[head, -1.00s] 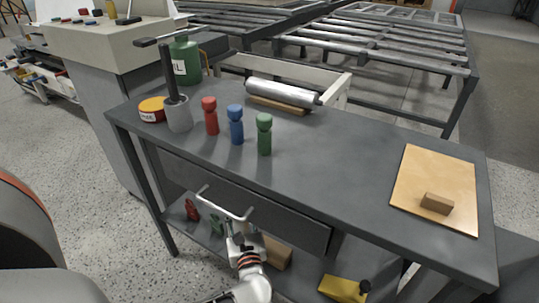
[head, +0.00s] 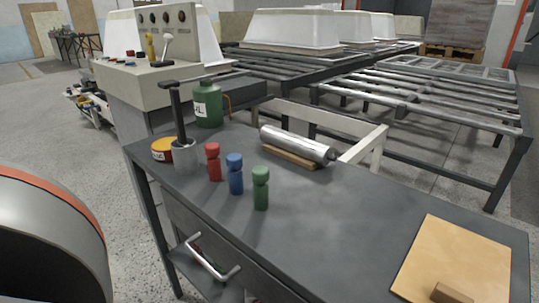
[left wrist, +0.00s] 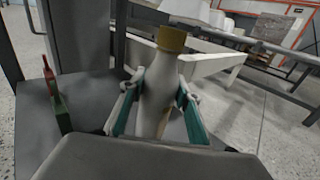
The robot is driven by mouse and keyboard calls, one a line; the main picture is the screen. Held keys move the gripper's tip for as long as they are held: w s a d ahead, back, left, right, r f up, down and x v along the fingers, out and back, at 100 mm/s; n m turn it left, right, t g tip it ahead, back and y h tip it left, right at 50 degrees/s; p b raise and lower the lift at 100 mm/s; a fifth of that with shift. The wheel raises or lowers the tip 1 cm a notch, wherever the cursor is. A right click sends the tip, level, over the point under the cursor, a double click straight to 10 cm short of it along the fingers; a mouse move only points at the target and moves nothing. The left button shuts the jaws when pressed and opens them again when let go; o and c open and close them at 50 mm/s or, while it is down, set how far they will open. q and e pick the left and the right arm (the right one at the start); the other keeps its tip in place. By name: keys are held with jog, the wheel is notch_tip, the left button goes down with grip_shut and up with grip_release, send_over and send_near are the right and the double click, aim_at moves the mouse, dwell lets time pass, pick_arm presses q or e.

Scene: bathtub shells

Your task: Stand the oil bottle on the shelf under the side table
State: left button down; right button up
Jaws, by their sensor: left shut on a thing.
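In the left wrist view, my left gripper (left wrist: 157,108) is shut on a pale grey bottle (left wrist: 158,88) with an ochre cap, its teal fingers on both sides. The bottle looks roughly upright, leaning slightly. Its base is hidden, so I cannot tell whether it touches the shelf. The dark grey lower shelf (left wrist: 90,100) lies beside and behind it. In the head view the side table (head: 330,220) shows from above, and a bit of its shelf (head: 190,268) shows at the bottom left. Neither gripper shows in the head view.
A drawer handle (head: 210,262) juts out in front.

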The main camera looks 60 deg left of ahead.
pick_arm(q)
jog(key=shift+a+r, duration=0.1)
jog(key=c, duration=1.5)
grip_release()
jog(key=shift+o, duration=0.2)
